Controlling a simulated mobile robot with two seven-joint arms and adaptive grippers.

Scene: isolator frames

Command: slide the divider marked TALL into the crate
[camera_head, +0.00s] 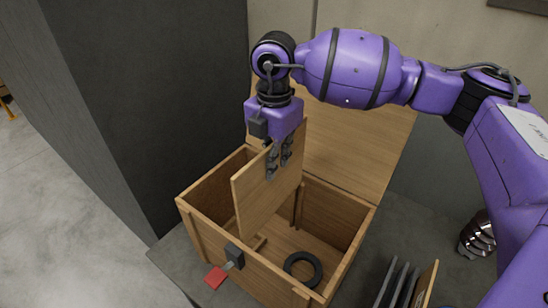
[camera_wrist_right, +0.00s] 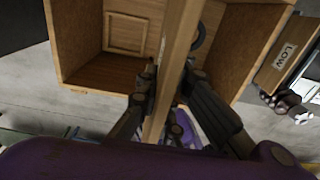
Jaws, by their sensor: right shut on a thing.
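The wooden crate (camera_head: 190,222) stands open, with its lid (camera_head: 350,140) raised at the back. My right gripper (camera_head: 279,170) is shut on the top edge of a plain wooden divider (camera_head: 262,195). The divider is upright and lies across the crate from front to back, its lower part at the crate's opening. I cannot tell whether its edges sit between the guide strips (camera_head: 298,205). No marking shows on its visible face. In the right wrist view the gripper's fingers (camera_wrist_right: 165,92) flank the divider (camera_wrist_right: 181,50), seen edge-on. My left gripper is not in view.
A black ring (camera_head: 303,285) lies on the crate floor. Upright panels (camera_head: 398,285) stand at right; one is marked LOW (camera_wrist_right: 284,56). A dark wall (camera_head: 150,100) rises at left.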

